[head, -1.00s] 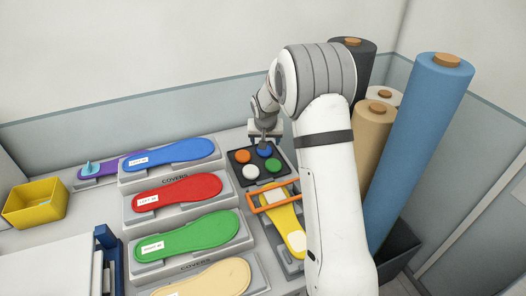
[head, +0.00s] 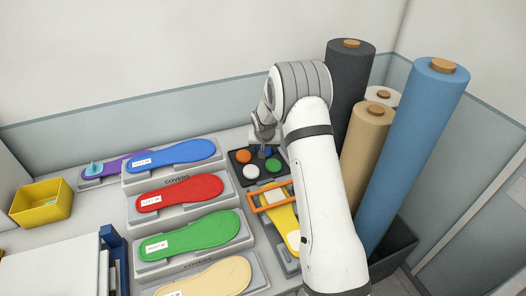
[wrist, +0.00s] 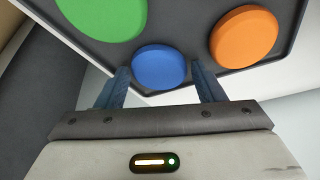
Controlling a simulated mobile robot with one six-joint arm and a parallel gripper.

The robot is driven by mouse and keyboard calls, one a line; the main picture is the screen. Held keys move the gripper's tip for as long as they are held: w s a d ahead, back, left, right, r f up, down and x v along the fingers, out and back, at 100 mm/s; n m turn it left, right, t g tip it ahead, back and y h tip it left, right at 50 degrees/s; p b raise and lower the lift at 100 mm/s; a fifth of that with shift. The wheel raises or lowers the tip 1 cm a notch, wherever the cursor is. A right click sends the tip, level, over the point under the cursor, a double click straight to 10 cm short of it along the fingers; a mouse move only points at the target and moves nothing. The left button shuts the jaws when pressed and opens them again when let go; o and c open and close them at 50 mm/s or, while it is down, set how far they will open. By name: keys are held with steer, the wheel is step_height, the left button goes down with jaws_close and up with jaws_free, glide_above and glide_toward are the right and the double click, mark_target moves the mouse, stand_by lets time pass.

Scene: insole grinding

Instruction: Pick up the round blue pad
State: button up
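The round blue pad (wrist: 159,67) lies on the dark tray (wrist: 185,27), between the green pad (wrist: 100,15) and the orange pad (wrist: 243,36) in the wrist view. My gripper (wrist: 164,84) is open, its two fingers on either side of the blue pad's near edge and apart from it. In the head view my gripper (head: 262,143) is over the back of the tray and hides part of the blue pad (head: 266,151). The orange pad (head: 244,156), white pad (head: 251,171) and green pad (head: 273,165) sit around it.
An orange frame (head: 262,207) and a yellow insole (head: 284,222) lie in front of the tray. Blue, red and green insoles on grey stands are to the left. Tall rolls, including a blue one (head: 415,150), stand to the right.

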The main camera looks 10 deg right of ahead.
steer(key=c, duration=0.6)
steer(key=shift+r, duration=0.1)
